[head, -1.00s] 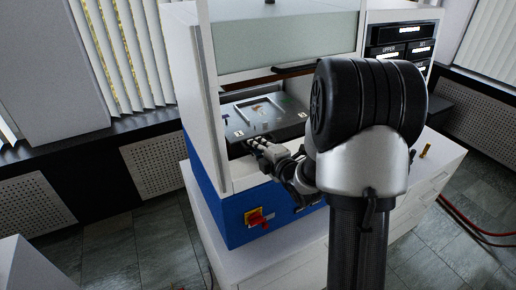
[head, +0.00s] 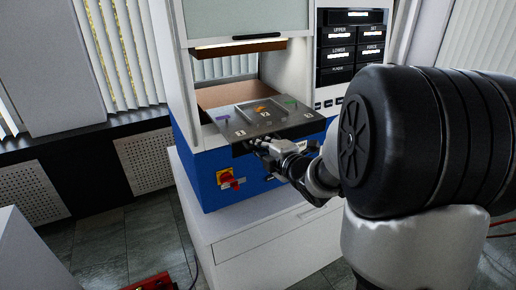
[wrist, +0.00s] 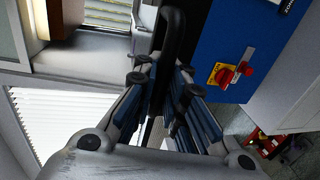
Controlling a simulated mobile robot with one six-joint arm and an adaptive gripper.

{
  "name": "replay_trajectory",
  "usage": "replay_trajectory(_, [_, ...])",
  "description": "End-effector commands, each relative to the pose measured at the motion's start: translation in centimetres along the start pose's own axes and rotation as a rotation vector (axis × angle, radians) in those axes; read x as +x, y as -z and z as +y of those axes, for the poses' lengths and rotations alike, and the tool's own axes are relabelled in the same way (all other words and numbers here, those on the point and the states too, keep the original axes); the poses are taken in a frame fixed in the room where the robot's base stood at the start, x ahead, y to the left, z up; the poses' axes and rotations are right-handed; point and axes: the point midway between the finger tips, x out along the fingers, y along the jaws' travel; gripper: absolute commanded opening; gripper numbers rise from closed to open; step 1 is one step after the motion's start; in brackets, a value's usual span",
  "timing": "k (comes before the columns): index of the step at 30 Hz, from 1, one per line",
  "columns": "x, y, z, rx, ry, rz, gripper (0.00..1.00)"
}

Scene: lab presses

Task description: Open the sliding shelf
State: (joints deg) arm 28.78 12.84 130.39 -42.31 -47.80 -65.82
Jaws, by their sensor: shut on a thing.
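The sliding shelf (head: 246,131) is a grey metal plate with spots marked 1, 2 and 3. It juts out of the front of the white and blue press (head: 205,160). My gripper (head: 257,147) is at the shelf's front edge in the head view. In the wrist view my gripper (wrist: 165,83) is shut on a black bar handle (wrist: 173,38), whose upper end shows beyond the fingers. Small items lie on the shelf, with an orange one (head: 262,109) near the middle. My arm hides part of the press's right side.
The raised glass guard (head: 245,18) is above the press opening. A red and yellow switch (head: 228,179) is on the blue base, left of my gripper. The control panel (head: 355,45) is at the right. A red box (head: 152,283) lies on the floor.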

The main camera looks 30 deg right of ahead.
Motion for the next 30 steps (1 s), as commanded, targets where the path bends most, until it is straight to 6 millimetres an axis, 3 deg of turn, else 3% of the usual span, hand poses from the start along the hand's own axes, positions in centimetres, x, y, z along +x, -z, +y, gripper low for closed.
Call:
replay_trajectory(16, [-1.15,0.0,-0.32,0.0,0.003,0.0,0.0])
replay_trajectory(17, [-1.15,0.0,-0.34,0.0,0.003,0.0,0.11])
replay_trajectory(24, [-1.1,0.0,-0.28,0.0,0.001,0.0,0.27])
replay_trajectory(30, [-1.07,0.0,-0.2,0.0,0.0,0.0,0.31])
